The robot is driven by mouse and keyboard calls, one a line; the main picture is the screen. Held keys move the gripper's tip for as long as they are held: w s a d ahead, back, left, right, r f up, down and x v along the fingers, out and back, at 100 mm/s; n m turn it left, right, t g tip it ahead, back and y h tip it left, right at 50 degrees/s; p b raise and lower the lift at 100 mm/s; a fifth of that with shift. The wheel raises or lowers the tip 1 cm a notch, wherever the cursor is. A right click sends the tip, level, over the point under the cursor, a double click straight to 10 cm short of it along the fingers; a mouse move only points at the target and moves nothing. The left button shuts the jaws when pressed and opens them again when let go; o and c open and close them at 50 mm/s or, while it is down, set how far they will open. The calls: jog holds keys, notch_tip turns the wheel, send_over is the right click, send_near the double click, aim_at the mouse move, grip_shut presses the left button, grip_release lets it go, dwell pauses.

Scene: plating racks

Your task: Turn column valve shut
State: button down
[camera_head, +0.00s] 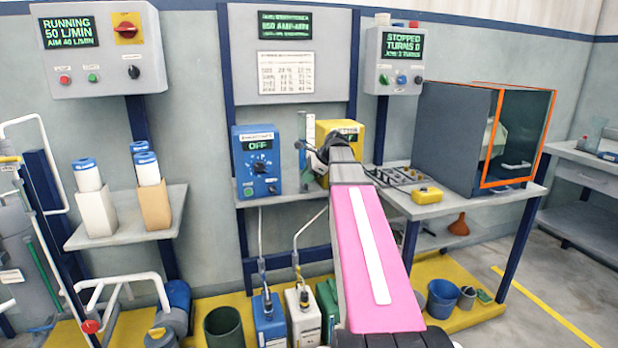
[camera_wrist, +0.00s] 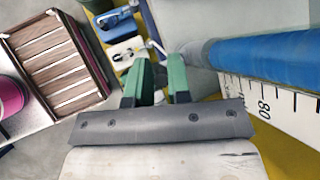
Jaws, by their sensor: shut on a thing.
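The measuring column stands between the blue and yellow pump units, with a grey tube (camera_head: 302,158) and a white scale strip (camera_head: 310,130). In the wrist view the column (camera_wrist: 262,58) is a thick blue tube beside a scale (camera_wrist: 262,100) marked 80, with a grey fitting (camera_wrist: 196,54) at its end. My gripper (camera_wrist: 160,72) has green fingertips close together next to that fitting. It is shut on the column valve, which is mostly hidden between the fingers. In the head view my arm covers the gripper and valve, so the valve's angle cannot be told.
The blue pump (camera_head: 258,170) and yellow pump (camera_head: 349,130) flank the column closely. Blue and white jugs (camera_head: 302,325) stand below on the yellow floor platform. A tool tray (camera_head: 398,178) and an orange-edged enclosure (camera_head: 450,140) are on the right bench.

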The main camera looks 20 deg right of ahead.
jog(key=shift+a+h, duration=0.15)
jog(key=shift+h, duration=0.15)
jog(key=c, duration=1.1)
grip_release()
jog(key=v, duration=1)
jog(key=shift+d+r, duration=0.3)
